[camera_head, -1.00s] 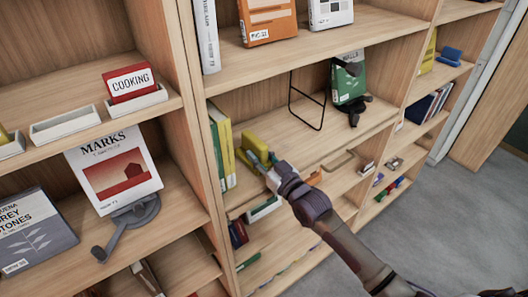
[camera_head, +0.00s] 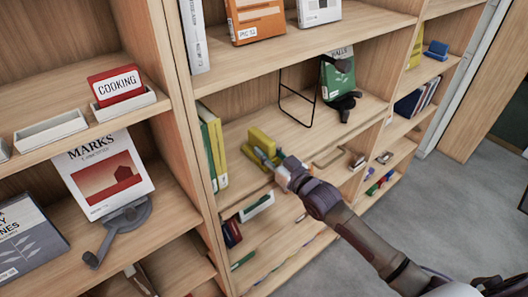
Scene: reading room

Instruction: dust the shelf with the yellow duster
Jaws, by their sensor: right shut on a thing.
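The yellow duster (camera_head: 261,142) is in the middle bay, on or just above the wooden shelf (camera_head: 320,132). I cannot tell whether its underside touches the board. My right gripper (camera_head: 280,163) is shut on the duster at its near side, and my arm reaches in from the lower right. The jaws partly hide the duster's near end. My left gripper does not show.
Yellow and green books (camera_head: 214,147) stand left of the duster. A black wire bookend (camera_head: 298,104) and a green book on a dark stand (camera_head: 338,78) stand to its right. Bare board lies between them. The bay's upright (camera_head: 172,110) bounds the left side.

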